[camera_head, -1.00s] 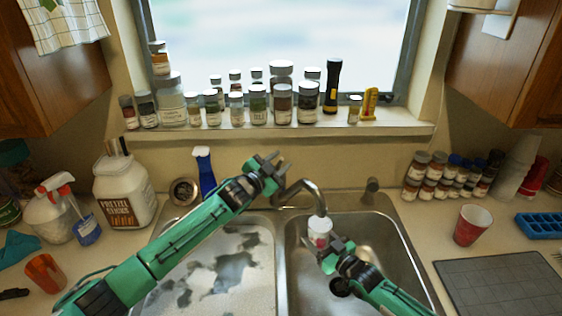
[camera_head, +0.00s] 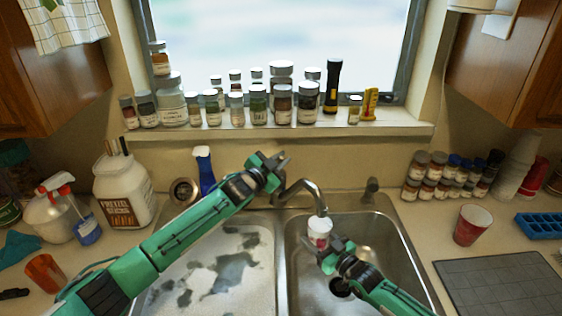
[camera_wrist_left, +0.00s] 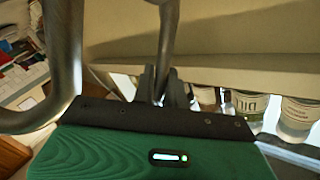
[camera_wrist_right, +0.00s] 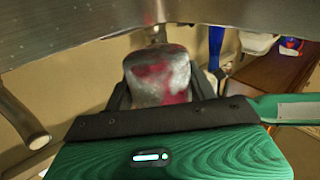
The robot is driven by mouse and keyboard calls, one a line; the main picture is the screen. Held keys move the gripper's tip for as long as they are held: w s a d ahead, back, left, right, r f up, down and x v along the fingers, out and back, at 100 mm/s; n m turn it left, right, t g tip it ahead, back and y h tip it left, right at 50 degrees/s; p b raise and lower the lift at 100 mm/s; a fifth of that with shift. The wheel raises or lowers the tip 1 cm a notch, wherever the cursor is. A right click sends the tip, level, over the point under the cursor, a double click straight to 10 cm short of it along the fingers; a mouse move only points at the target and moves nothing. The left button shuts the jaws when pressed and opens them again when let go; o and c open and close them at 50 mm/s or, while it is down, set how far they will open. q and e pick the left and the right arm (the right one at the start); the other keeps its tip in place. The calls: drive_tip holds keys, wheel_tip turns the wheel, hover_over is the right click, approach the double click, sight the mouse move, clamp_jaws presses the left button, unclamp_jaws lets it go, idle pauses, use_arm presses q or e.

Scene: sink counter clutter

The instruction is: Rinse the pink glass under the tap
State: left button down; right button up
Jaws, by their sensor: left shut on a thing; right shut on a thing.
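The pink glass (camera_head: 318,232) is whitish with pink-red patches. My right gripper (camera_head: 328,245) is shut on it over the right basin. The glass is just below the mouth of the tap (camera_head: 306,187); I cannot make out a water stream. In the right wrist view the glass (camera_wrist_right: 160,78) sits between the fingers, and the tap spout (camera_wrist_right: 30,132) is at the left. My left gripper (camera_head: 275,163) is shut at the back of the sink beside the tap's base. In the left wrist view its fingers close around a thin metal tap lever (camera_wrist_left: 168,45).
The left basin (camera_head: 215,262) has a pale, patchy surface. Several jars line the window sill (camera_head: 290,132). A blue spray bottle (camera_head: 205,172) stands behind the left basin. A red cup (camera_head: 472,225) and a grey mat (camera_head: 500,285) are on the right counter.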

use_arm(q)
drive_tip(key=shift+w+a+r+n+g+y, duration=0.1)
drive_tip(key=shift+w+r+n+g+y, duration=0.25)
drive_tip(key=shift+w+n, duration=0.35)
drive_tip(key=c, duration=1.4)
unclamp_jaws()
drive_tip(key=v, duration=1.2)
drive_tip(key=shift+w+r, duration=0.1)
